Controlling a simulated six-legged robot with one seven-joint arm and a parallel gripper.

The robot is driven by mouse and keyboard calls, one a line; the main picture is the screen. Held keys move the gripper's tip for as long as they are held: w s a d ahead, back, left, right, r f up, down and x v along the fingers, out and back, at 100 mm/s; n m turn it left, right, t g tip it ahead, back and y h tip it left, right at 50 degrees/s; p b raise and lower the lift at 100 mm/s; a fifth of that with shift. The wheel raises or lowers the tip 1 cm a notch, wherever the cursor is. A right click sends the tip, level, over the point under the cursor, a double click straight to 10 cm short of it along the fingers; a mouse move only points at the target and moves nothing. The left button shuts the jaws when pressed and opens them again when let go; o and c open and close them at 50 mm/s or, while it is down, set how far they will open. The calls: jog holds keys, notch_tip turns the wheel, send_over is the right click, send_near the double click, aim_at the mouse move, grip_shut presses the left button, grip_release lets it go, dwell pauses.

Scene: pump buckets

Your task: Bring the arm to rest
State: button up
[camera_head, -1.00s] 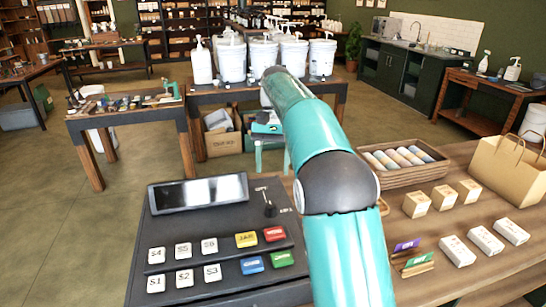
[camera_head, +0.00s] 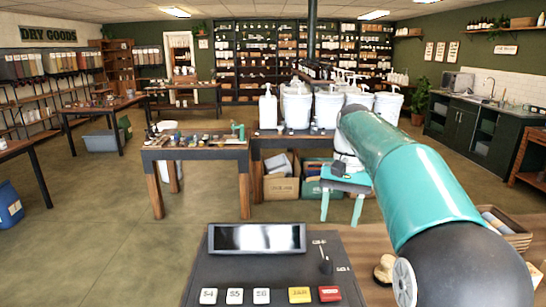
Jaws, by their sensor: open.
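My teal arm rises from the lower right of the head view, past a large dark joint, and reaches up and left towards the middle. Its far end stands in front of the row of white pump buckets (camera_head: 297,107) on the back table and hides part of that row.
A black counter panel with a screen (camera_head: 257,238) and coloured keys lies at the front. A cluttered work table (camera_head: 195,154) is left of these. Open floor lies at left.

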jog(key=s+a+n+t, duration=0.15)
jog(key=s+t, duration=0.25)
jog(key=s, duration=1)
jog(key=s+f+n+t+h, duration=0.1)
jog(key=s+f+n+t, duration=0.1)
jog(key=s+f, duration=0.7)
jog(key=s+t, duration=0.1)
jog(key=s, duration=0.1)
jog(key=shift+s+t, duration=0.4)
jog(key=shift+d, duration=0.1)
jog(key=c, duration=0.3)
jog(key=shift+c, duration=0.4)
jog(key=shift+s+d, duration=0.1)
jog(key=shift+d, duration=0.05)
